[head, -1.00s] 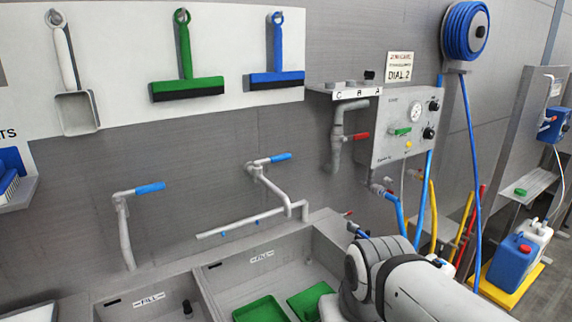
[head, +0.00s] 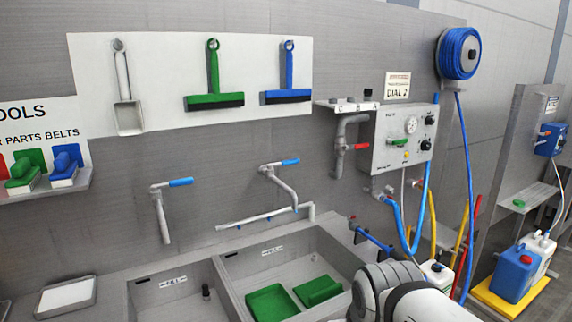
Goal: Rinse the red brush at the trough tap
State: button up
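A red piece, likely the red brush (head: 3,168), shows at the far left edge on the tool shelf, cut off by the frame. Beside it stand a green brush (head: 22,178) and a blue brush (head: 65,170). The grey trough (head: 228,303) has two basins. A left tap (head: 161,212) with a blue lever stands behind the left basin. A right tap (head: 284,190) with a blue lever is over the right basin. My arm shows at the bottom right, across the trough's right end. My gripper is out of view.
Green items (head: 272,305) lie in the right basin. A shallow tray (head: 66,296) is left of the trough. A control panel (head: 402,140), blue hose reel (head: 460,53) and blue jug (head: 514,274) on a yellow platform (head: 510,300) are at the right.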

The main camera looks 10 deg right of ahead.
aim_at(294, 160)
jog(key=u, duration=0.1)
jog(key=i, duration=0.9)
jog(key=z, duration=0.1)
